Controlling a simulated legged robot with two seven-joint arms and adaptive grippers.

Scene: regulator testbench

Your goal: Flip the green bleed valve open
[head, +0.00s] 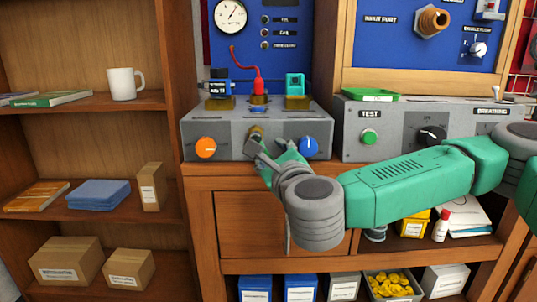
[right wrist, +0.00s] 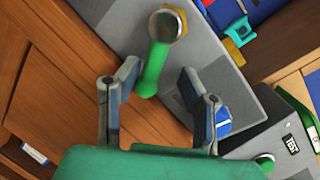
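The green bleed valve shows in the right wrist view as a green handle (right wrist: 152,72) hanging from a round metal end on a brass fitting (right wrist: 178,20). In the head view its brass fitting (head: 256,132) shows on the front of the grey box (head: 225,148), between the orange and blue knobs; my gripper hides most of the handle. My right gripper (right wrist: 158,78) is open, its two fingers apart with the lower end of the handle between and just ahead of them. I cannot tell whether a finger touches it. In the head view my right gripper (head: 266,155) is at the box front. My left gripper is not in view.
An orange knob (head: 205,148) and a blue knob (head: 309,146) flank the valve; the blue one is close to my gripper. A red hose fitting (head: 258,86) and a teal part (head: 295,84) stand on the box. The TEST box (head: 387,145) stands to the right.

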